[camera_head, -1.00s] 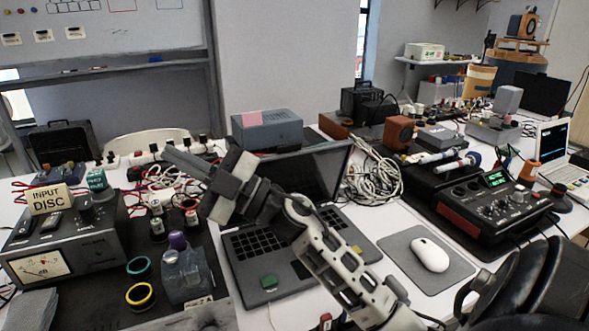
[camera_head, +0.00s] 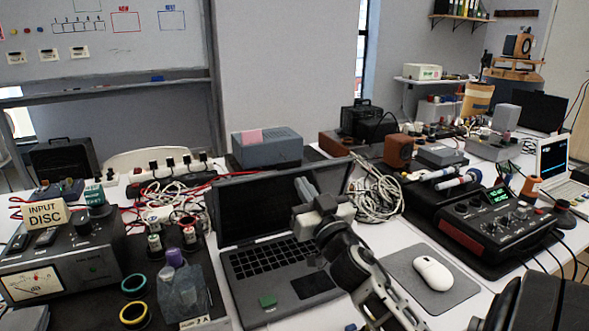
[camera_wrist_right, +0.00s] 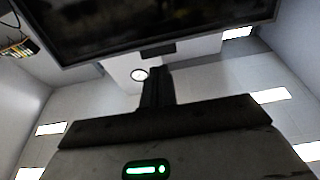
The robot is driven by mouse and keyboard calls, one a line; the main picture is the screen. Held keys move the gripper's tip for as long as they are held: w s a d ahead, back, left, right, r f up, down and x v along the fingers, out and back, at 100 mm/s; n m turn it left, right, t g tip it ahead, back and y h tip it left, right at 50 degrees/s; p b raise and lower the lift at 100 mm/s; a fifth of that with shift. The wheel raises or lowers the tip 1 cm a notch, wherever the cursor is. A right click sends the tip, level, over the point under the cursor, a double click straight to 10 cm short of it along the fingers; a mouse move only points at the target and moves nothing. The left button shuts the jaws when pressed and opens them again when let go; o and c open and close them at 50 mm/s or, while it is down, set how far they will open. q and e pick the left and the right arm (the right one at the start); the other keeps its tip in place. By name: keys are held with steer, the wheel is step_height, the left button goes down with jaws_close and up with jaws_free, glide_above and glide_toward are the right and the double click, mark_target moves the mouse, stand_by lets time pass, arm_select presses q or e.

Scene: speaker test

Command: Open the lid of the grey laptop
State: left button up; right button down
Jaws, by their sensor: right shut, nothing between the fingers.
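The grey laptop (camera_head: 262,266) sits on the white table in the middle of the head view. Its lid (camera_head: 250,204) stands raised with a dark screen, behind the black keyboard. My right gripper (camera_head: 304,187) is shut and empty, in front of the right half of the screen. It hides part of the screen and keyboard; I cannot tell whether it touches the lid. In the right wrist view the shut fingers (camera_wrist_right: 157,80) point up toward the dark lid (camera_wrist_right: 150,22), whose lower visible edge crosses the top. My left gripper is not in view.
A white mouse on a grey pad (camera_head: 400,262) lies right of the laptop. A black mixer (camera_head: 490,222) stands farther right and coiled cables (camera_head: 375,192) lie behind. A meter box (camera_head: 62,262) and small bottles crowd the left. A blue-grey box (camera_head: 267,149) stands behind the lid.

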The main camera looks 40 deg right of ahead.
mark_target(289, 164)
steer(key=x, duration=0.4)
steer(key=shift+w+r+p, duration=0.1)
steer(key=shift+p, duration=0.2)
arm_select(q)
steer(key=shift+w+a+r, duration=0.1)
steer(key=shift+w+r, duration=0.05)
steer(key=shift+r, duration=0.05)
arm_select(e)
steer(key=shift+w+d, duration=0.2)
steer(key=shift+w, duration=0.25)
